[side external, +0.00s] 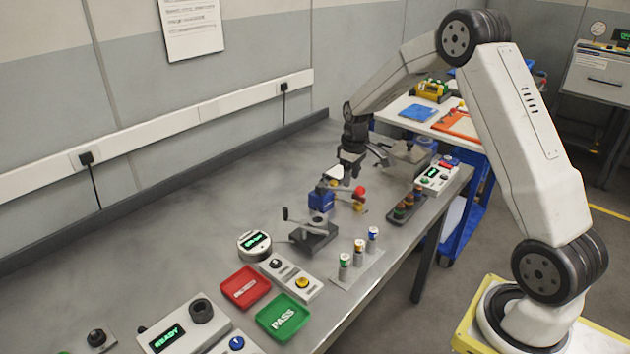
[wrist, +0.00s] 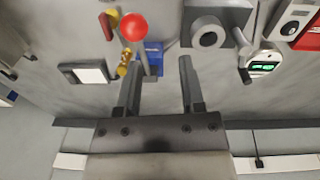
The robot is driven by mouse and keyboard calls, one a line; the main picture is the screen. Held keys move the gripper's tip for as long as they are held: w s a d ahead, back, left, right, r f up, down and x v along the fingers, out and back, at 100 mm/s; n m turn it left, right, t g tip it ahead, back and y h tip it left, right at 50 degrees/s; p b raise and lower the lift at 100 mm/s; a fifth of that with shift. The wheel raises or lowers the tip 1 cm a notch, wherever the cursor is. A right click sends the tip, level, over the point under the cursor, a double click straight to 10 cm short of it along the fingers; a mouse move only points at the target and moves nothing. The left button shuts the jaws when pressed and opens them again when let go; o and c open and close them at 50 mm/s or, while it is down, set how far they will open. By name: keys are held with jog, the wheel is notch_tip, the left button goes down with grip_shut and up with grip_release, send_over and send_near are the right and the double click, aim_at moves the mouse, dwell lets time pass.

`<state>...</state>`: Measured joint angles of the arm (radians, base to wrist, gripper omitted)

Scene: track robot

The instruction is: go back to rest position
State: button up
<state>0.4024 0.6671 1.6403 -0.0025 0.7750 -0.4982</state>
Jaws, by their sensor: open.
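My gripper (side external: 352,172) hangs over the far half of the grey workbench (side external: 190,215), above and close to a small blue device (side external: 321,199) with a red ball knob (side external: 359,191). In the wrist view my gripper (wrist: 160,72) has its two dark fingers spread apart with nothing between them. I cannot tell the exact height of the fingertips above the bench.
A lever fixture (side external: 314,236), several small cylinders (side external: 359,252), a red tray (side external: 246,288) and a green PASS tray (side external: 283,318) stand nearer along the bench. A rack (side external: 405,206) and a control box (side external: 438,176) are at right. The wall side is mostly clear.

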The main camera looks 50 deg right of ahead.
jog(key=s+a+r+m+t, duration=0.1)
jog(key=s+a+r+t, duration=0.1)
jog(key=s+a, duration=1.6)
jog(key=shift+a+r, duration=0.4)
jog(key=shift+a, duration=0.45)
